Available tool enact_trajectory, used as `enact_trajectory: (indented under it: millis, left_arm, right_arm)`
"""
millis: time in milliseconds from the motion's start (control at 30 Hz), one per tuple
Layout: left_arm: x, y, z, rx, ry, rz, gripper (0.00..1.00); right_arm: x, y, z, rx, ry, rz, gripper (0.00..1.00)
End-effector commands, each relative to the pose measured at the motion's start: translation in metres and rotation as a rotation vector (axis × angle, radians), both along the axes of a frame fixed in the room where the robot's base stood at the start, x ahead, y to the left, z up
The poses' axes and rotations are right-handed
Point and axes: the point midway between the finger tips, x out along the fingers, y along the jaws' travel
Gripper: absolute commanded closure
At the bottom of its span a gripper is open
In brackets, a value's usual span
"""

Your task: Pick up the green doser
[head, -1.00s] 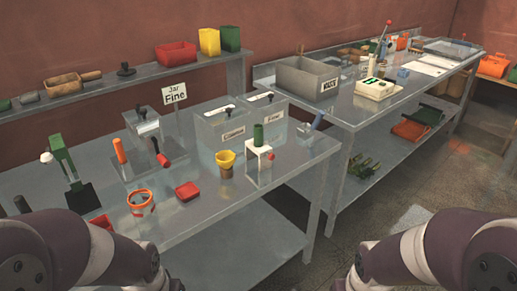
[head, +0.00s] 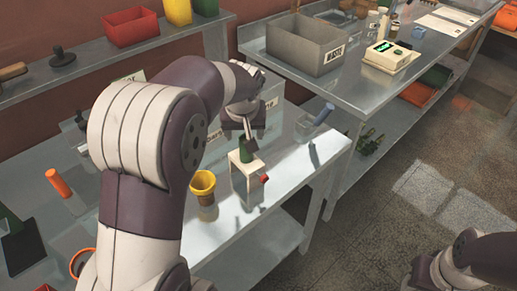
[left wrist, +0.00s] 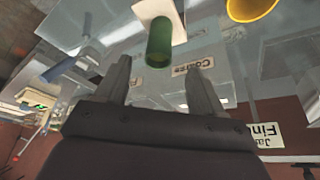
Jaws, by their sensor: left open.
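The green doser (head: 244,152) is a small upright green cylinder on a white stand (head: 246,174) with a red knob. My left gripper (head: 252,130) is open and empty, pointing down just above and behind the doser; its fingers partly cover the doser's top. In the left wrist view the green doser (left wrist: 159,42) lies just ahead of the fingertips, roughly centred between the two spread fingers (left wrist: 158,66). No contact between them shows. My right gripper is outside the frames; only part of my right arm shows at the lower right.
A yellow cup (head: 203,182) stands just left of the white stand. A blue-handled tool (head: 323,115) is to the right. Labelled clear bins are behind, partly hidden by my left arm. A grey waste box (head: 305,45) sits on the farther table. The table front is fairly clear.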

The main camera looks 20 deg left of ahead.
Motion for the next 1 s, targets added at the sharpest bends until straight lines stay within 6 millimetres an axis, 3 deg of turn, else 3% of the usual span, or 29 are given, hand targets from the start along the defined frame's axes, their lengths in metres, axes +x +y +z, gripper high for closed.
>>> enact_trajectory:
  millis: [100,500,767,800,833,1000]
  left_arm:
    - [0.009,0.005,-0.023,0.0,0.002,-0.001,0.32]
    - [0.033,0.017,-0.078,-0.001,0.001,-0.002,0.32]
    - [0.035,0.019,-0.087,0.0,-0.002,-0.004,0.32]
    - [0.035,0.019,-0.087,0.0,-0.002,-0.004,0.35]
    - [0.035,0.019,-0.087,0.0,-0.002,-0.004,0.45]
    - [0.035,0.019,-0.086,0.0,-0.002,-0.004,1.0]
  right_arm:
    - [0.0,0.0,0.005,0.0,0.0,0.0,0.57]
    - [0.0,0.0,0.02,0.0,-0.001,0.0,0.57]
    - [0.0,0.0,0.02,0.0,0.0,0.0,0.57]
    - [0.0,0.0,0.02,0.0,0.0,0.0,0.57]
    - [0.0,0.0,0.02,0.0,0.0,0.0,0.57]
    - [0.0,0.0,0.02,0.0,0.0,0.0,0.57]
